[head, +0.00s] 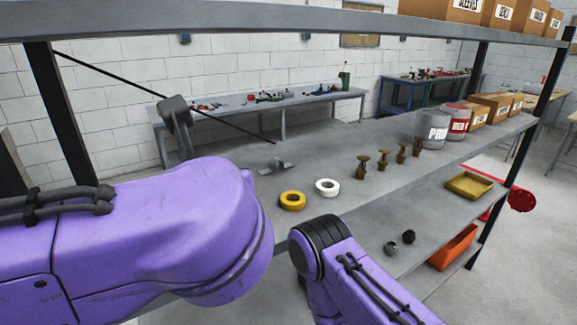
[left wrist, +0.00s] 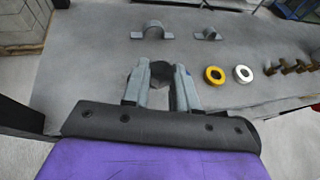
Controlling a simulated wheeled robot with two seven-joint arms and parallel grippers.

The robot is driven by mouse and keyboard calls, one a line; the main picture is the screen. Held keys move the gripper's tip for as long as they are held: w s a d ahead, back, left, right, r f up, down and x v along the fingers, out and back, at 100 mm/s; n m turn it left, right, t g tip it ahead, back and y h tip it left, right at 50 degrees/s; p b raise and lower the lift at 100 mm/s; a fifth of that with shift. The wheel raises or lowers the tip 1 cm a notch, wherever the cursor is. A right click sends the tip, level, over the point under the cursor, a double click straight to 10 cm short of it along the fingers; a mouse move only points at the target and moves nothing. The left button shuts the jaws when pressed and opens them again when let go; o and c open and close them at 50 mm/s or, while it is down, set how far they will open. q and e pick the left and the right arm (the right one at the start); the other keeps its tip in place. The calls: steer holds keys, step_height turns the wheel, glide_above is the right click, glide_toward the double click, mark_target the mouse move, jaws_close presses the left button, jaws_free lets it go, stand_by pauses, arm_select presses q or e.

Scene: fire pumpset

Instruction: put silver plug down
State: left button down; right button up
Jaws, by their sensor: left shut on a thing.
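My left gripper (left wrist: 160,82) is shut on the silver plug (left wrist: 161,70), which looks dark grey between the fingertips in the left wrist view. The fingers partly cover the plug, and its gap from the shelf top cannot be judged. The grey shelf top (head: 345,192) lies beyond the gripper and also shows in the left wrist view (left wrist: 95,60). In the head view my left arm hides the plug, and a dark grey shape rises behind it that I cannot identify surely. My right arm shows at the lower middle; its gripper is out of sight.
A yellow tape roll (head: 292,201), a white tape roll (head: 327,187) and several brass parts (head: 383,161) stand right. A large grey clamp (left wrist: 152,31) and a small one (left wrist: 208,34) lie farther back. An upper shelf beam (head: 250,18) crosses above.

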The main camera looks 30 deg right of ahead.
arm_select(q)
steer(key=w+a+f+p, duration=0.2)
steer(key=a+f, duration=0.1)
steer(key=w+a+f+p, duration=0.2)
steer(key=w+a+f, duration=0.1)
steer(key=a, duration=0.1)
steer(key=w+a+f+p, duration=0.2)
steer(key=a+f, duration=0.1)
steer(key=a, duration=0.1)
steer(key=shift+w+f, duration=0.25)
steer(key=shift+f, duration=0.05)
step_height(320, 180, down, 3)
steer(key=shift+w+r+p, duration=0.1)
steer(key=shift+r+p, duration=0.05)
steer(key=shift+p, duration=0.85)
steer(key=shift+f, duration=0.2)
steer(key=shift+f+b, duration=0.15)
steer(key=shift+b, duration=0.2)
steer(key=c, duration=0.9)
jaws_free()
arm_select(e)
step_height(320, 180, up, 8)
steer(key=shift+s+f, duration=0.2)
steer(key=shift+s, duration=0.15)
